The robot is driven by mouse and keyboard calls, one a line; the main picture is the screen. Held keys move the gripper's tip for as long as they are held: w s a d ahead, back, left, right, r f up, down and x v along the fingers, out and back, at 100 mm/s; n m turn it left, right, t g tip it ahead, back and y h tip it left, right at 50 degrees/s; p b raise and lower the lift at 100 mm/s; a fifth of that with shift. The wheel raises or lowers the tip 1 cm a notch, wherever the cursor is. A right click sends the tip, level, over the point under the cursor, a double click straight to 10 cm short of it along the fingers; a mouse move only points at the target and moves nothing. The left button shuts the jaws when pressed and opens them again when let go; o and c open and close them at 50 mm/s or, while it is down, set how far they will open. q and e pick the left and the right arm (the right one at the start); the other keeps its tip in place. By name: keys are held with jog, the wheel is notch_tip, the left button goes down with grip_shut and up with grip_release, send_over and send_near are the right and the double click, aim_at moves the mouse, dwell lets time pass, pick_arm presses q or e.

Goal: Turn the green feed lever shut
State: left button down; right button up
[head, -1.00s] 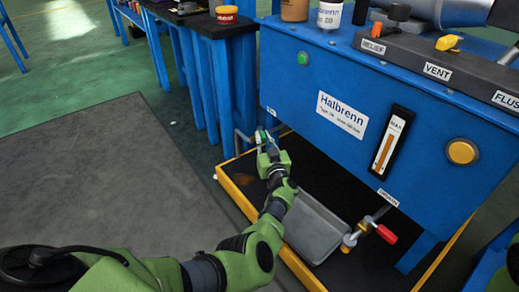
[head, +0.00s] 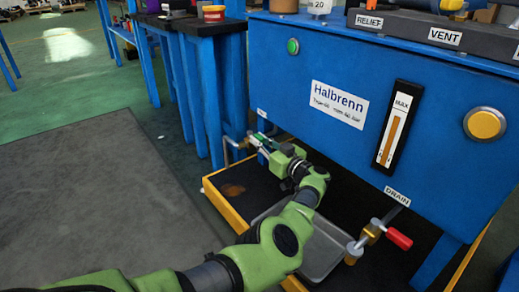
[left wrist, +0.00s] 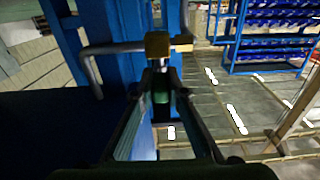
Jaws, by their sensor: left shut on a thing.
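The green feed lever (left wrist: 161,92) shows in the left wrist view as a green grip between my fingers, below a brass valve body (left wrist: 158,45) on a bent grey pipe (left wrist: 100,52). My left gripper (left wrist: 160,88) is shut on the lever. In the head view my left gripper (head: 266,143) is at the lower left corner of the blue Halbrenn cabinet (head: 280,85), beside the pipe; its fingers and the lever are small there and partly hidden. The lever's exact angle is hard to tell. My right gripper is out of view.
A yellow-edged black tray (head: 222,207) lies under the cabinet, with a grey pan (head: 322,250) in it. A red-handled drain valve (head: 398,238) sticks out to the right of my left arm. A blue bench (head: 200,90) stands close at left. Grey mat floor is clear.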

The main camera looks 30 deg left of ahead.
pick_arm(q)
jog(key=shift+w+a+r, duration=0.1)
jog(key=shift+a+r, duration=0.05)
jog(key=shift+r, duration=0.15)
jog(key=c, duration=2)
grip_release()
jog(key=shift+f, duration=0.15)
